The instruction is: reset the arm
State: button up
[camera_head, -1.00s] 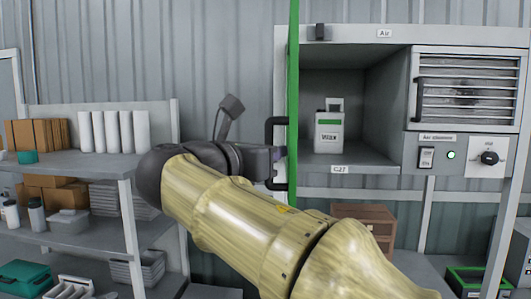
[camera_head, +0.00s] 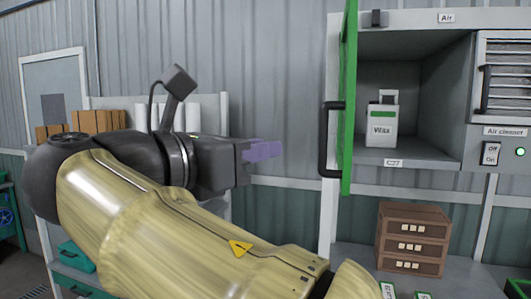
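My gripper (camera_head: 264,150) is at the end of my raised arm, left of the centre of the view, with its purple fingers pointing right. The fingers are seen from the side, so any gap between them is hidden. Nothing shows held at their tips. The green-edged cabinet door (camera_head: 349,100) stands open to the right of the fingers. Its black handle (camera_head: 324,140) is apart from the fingertips, with wall showing between them.
A white wax container (camera_head: 381,127) stands upright in the open cabinet bay (camera_head: 430,75). A brown drawer box (camera_head: 412,240) stands below. My arm hides much of the shelving at left. A vented air cleaner (camera_head: 506,80) is at right.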

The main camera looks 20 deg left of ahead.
jog(key=shift+s+a, duration=0.25)
jog(key=shift+s, duration=0.4)
